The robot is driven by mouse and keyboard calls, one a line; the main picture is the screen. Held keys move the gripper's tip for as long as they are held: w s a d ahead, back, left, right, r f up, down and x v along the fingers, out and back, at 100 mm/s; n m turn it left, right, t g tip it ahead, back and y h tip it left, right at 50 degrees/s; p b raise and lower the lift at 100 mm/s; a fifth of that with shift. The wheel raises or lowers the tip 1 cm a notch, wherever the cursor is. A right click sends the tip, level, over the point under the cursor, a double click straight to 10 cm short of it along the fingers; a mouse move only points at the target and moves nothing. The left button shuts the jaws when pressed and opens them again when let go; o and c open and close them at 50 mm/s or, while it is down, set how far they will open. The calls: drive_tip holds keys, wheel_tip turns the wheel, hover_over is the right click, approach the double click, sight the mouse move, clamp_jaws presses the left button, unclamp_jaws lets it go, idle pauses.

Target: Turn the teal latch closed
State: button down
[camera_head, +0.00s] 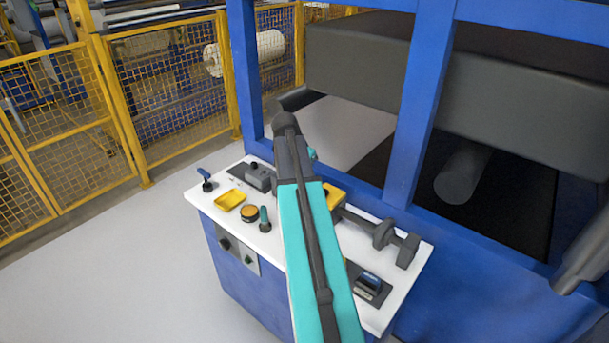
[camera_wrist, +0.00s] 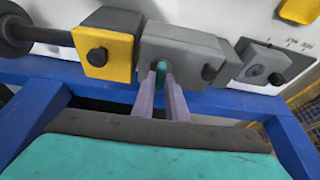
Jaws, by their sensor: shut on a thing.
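The teal latch (camera_wrist: 160,78) shows in the wrist view as a small upright teal piece in a slot of a grey block (camera_wrist: 188,50). My gripper (camera_wrist: 161,77) has its two pale purple fingers on either side of the latch, shut on it. Much of the latch is hidden by the fingers and the slot, so its exact angle is hard to tell. In the head view my arm covers the grey block, the latch and my fingertips.
A yellow block (camera_wrist: 106,52) and a grey dial box (camera_wrist: 274,66) flank the grey block. On the white panel (camera_head: 228,184) stand a blue-handled lever (camera_head: 205,177), a yellow tray (camera_head: 229,200), a teal-topped knob (camera_head: 265,219) and a shaft (camera_head: 385,233). A blue frame post (camera_head: 415,110) rises behind.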

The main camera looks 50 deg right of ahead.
drive_tip(key=c, duration=1.8)
unclamp_jaws()
drive_tip(key=shift+o, duration=0.2)
drive_tip(key=shift+r, duration=0.2)
drive_tip(key=b+v, duration=0.2)
drive_tip(key=v, duration=1.1)
drive_tip(key=shift+a+r+b, duration=0.15)
drive_tip(key=shift+r+b, duration=0.05)
drive_tip(key=shift+b, duration=0.1)
drive_tip(key=shift+s, duration=0.1)
